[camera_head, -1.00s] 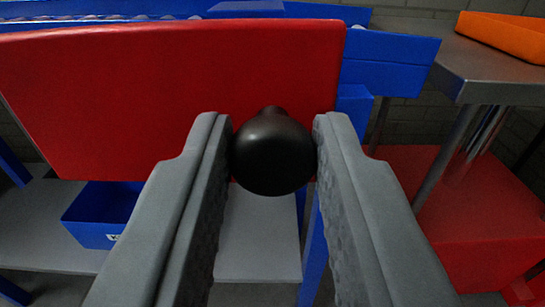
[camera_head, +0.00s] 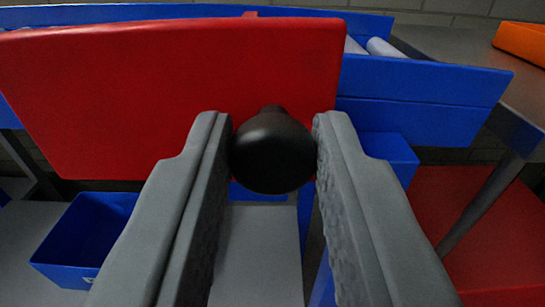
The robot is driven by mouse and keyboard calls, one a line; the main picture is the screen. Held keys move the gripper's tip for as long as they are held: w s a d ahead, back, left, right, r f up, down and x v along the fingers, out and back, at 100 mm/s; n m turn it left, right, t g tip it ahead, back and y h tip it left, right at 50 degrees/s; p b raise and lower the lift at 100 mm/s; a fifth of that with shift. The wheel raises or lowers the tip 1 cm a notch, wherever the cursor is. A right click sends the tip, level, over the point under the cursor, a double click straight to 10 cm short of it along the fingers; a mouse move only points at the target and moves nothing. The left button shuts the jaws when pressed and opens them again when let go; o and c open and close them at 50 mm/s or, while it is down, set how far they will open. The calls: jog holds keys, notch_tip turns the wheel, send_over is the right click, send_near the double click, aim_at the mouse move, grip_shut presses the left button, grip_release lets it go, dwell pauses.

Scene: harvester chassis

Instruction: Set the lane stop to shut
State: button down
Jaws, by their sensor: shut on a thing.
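The lane stop is a broad red panel (camera_head: 150,90) that stands across the front of the blue lane (camera_head: 425,95) in the head camera view. A round black knob (camera_head: 272,152) sticks out from the lower right part of the panel. My gripper (camera_head: 272,150) has one grey finger on each side of the knob and is shut on it. The stem behind the knob is mostly hidden.
A blue bin (camera_head: 85,240) sits on a grey shelf (camera_head: 258,255) below the panel. At the right are a grey table (camera_head: 530,85) with an orange tray (camera_head: 525,42) on it, and a red surface (camera_head: 490,230) below. A blue leg stands just right of the knob.

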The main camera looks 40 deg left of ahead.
jog(key=c, duration=1.3)
grip_release()
jog(key=shift+o, duration=0.2)
jog(key=v, duration=1.7)
jog(key=shift+s+d+r, duration=0.15)
jog(key=s+a+r+m+t+h, duration=0.25)
jog(key=s+r+h, duration=0.25)
jog(key=r, duration=0.7)
jog(key=s+a+r+m+t+h, duration=0.2)
jog(key=s+r+t+h, duration=0.25)
jog(key=r, duration=0.75)
jog(key=s+a+r+m+g+h, duration=0.1)
jog(key=s+a+r+m, duration=0.1)
jog(key=s, duration=1.2)
jog(key=s+a+r+m+g+h, duration=0.1)
jog(key=s+a+r+m+h, duration=0.1)
jog(key=s, duration=1.2)
jog(key=shift+s+a, duration=0.35)
jog(key=shift+a, duration=0.45)
